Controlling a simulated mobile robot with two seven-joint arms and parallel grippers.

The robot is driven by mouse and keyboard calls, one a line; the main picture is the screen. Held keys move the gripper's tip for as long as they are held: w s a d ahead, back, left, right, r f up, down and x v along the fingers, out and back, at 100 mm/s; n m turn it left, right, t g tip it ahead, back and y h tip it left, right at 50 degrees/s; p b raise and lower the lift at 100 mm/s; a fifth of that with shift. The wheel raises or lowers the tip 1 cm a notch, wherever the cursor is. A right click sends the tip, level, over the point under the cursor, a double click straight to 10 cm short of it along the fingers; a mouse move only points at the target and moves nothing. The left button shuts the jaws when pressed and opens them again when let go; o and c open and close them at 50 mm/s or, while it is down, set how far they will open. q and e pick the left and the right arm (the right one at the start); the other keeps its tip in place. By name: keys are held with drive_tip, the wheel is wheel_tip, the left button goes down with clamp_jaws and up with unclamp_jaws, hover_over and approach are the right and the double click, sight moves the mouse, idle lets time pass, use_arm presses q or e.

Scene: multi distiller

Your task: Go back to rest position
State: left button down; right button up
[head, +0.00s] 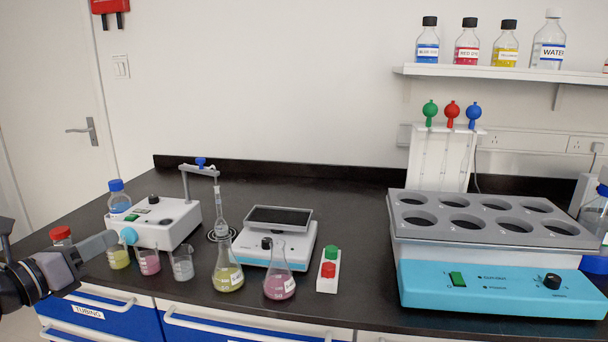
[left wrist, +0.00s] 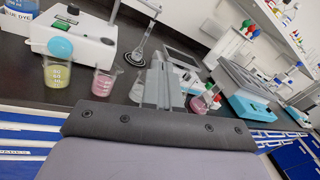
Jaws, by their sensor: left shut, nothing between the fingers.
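My left gripper (head: 108,240) comes in low at the left edge of the head view. Its fingers are shut with nothing between them and point right, in front of the white stirrer box and close to the small beakers in the picture. In the left wrist view the closed grey fingers (left wrist: 158,82) stand in the middle, over the bench edge, empty. I cannot tell the exact gap between the fingers and the beakers. My right gripper is not in view.
A yellow beaker (head: 119,259), a pink beaker (head: 149,262) and a clear beaker (head: 182,265) stand near the front edge. Two flasks, yellow (head: 228,279) and pink (head: 279,286), stand right of them. A multi-hole heater (head: 500,285) fills the right. Blue drawers (head: 125,317) lie below.

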use_arm(q)
drive_tip(key=s+d+f+n+g+y+p, duration=0.15)
drive_tip(key=s+d+f+n, duration=0.25)
drive_tip(key=f+n, duration=0.55)
drive_tip(key=s+d+f+n+g+y+p, duration=0.15)
drive_tip(key=s+d+f+n, duration=0.25)
drive_tip(key=f+n, duration=0.6)
drive_tip(key=s+d+f+n+g+p, duration=0.2)
drive_tip(key=s+d+f+n+g, duration=0.1)
drive_tip(key=s+d+f+n, duration=0.8)
drive_tip(key=s+n, duration=0.3)
drive_tip(key=shift+s+d+g+y, duration=0.3)
drive_tip(key=shift+d, duration=0.05)
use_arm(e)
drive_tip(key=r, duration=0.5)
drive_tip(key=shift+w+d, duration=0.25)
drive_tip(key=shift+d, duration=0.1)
